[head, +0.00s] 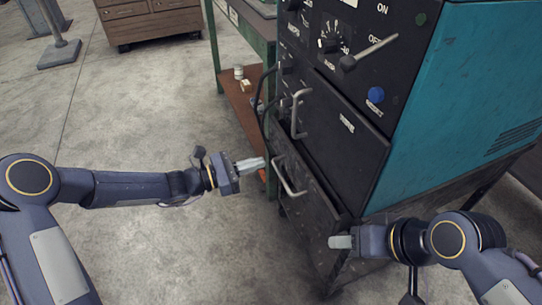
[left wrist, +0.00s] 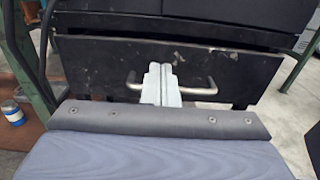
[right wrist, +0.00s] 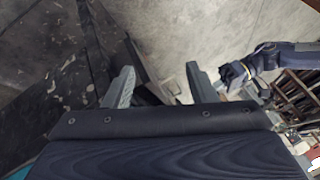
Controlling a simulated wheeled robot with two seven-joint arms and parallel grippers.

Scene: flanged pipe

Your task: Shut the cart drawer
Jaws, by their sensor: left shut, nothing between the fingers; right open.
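The cart drawer (head: 318,195) is a dark, scuffed front low on the black cart, with a bent metal handle (head: 290,178). In the left wrist view the drawer front (left wrist: 100,62) spans the picture, with a dark gap along its top edge; how far it stands out is hard to judge. My left gripper (head: 262,163) is shut and empty, pointing at the drawer. Its fingertips (left wrist: 161,70) cover the middle of the handle (left wrist: 205,88); I cannot tell whether they touch. My right gripper (head: 340,242) is open and empty by the cart's near lower corner; its spread fingers show in the right wrist view (right wrist: 160,82).
A black control panel with knobs (head: 345,50) and a teal housing (head: 450,90) stand above the drawer. A green-legged bench (head: 216,45) with a lower shelf (head: 245,112) is behind. A wooden cabinet (head: 155,25) stands far back.

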